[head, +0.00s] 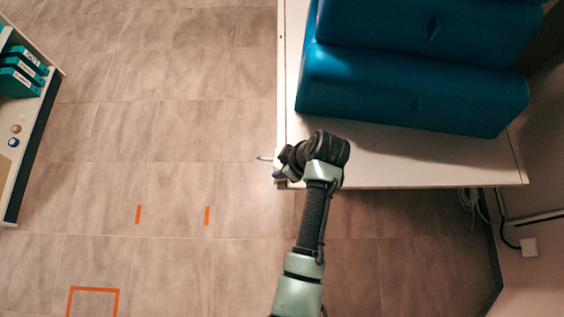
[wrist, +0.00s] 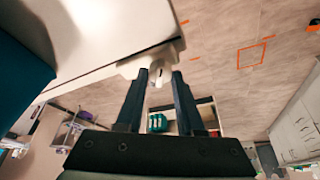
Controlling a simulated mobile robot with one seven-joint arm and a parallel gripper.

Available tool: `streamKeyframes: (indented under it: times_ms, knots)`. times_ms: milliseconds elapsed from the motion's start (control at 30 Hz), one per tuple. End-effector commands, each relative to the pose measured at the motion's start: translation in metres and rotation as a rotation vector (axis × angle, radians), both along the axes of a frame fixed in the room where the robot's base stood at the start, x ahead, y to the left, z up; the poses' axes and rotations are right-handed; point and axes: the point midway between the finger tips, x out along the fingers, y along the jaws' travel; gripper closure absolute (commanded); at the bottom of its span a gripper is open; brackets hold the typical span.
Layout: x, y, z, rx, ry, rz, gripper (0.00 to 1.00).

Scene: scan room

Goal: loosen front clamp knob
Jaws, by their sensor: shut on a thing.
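My gripper (head: 280,166) is at the front left corner of a white table (head: 425,165), at the end of my arm. In the wrist view, the fingers of my gripper (wrist: 160,80) are shut on a small pale clamp knob (wrist: 158,70), one finger on each side. The knob sits at the edge of the white table, which also shows in the wrist view (wrist: 115,35). In the head view my gripper and wrist hide most of the knob. A small metallic piece (head: 264,158) sticks out left of the gripper.
Large blue cushions (head: 410,92) lie on the table behind my gripper. A shelf with teal boxes (head: 22,70) stands at the far left. The tiled floor left of the table is open, with orange tape marks (head: 138,214). Cables (head: 470,203) hang at the right.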

Motion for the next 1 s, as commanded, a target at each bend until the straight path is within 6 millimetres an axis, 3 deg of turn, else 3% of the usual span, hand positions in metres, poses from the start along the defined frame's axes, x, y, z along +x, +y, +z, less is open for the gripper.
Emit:
streamKeyframes:
  times_ms: [500, 1000]
  knots:
    - [0.0030, -0.0007, -0.0014, 0.000, -0.002, 0.413, 1.00]
    - [0.0032, -0.0003, -0.0003, -0.001, -0.001, 0.545, 1.00]
